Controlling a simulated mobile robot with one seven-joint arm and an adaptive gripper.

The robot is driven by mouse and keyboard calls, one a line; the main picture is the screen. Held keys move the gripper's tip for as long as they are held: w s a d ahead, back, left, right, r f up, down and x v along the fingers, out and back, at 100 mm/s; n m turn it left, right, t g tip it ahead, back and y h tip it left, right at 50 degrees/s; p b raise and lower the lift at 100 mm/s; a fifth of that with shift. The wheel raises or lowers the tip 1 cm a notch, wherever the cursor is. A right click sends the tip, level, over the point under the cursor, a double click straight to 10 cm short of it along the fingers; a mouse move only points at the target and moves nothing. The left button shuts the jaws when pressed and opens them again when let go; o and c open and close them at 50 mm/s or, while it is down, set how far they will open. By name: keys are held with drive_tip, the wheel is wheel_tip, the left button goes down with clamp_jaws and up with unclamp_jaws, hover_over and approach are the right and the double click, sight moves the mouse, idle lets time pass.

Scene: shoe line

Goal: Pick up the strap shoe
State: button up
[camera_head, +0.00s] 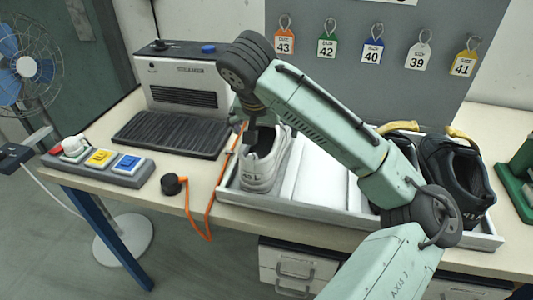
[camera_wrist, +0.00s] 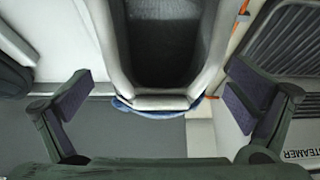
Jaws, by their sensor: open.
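A white shoe (camera_head: 262,174) marked "40 L" on its heel stands in the left end of a white tray. I cannot make out a strap on it. In the wrist view its dark opening and pale heel rim (camera_wrist: 162,103) show at top middle, with a blue edge below the rim. My gripper (camera_head: 252,128) is above this shoe; in the wrist view its two fingers (camera_wrist: 160,98) are wide apart, one on each side of the heel, with gaps. Dark shoes (camera_head: 462,178) with yellow loops stand at the tray's right, partly hidden by my arm.
The white tray (camera_head: 308,212) has a bare middle section. A steamer (camera_head: 185,85) with a black grille stands left of it. A button box (camera_head: 98,163), a black knob (camera_head: 172,184) and an orange cord (camera_head: 212,205) lie near the front edge. Size tags hang behind.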

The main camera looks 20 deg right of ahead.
sight(267, 137)
drive_tip(key=b+x, duration=0.1)
drive_tip(key=x, duration=0.2)
drive_tip(key=shift+r, duration=0.1)
drive_tip(key=shift+c, duration=0.4)
drive_tip(key=c, duration=1.3)
drive_tip(key=shift+c, duration=0.7)
drive_tip(key=shift+r, duration=0.2)
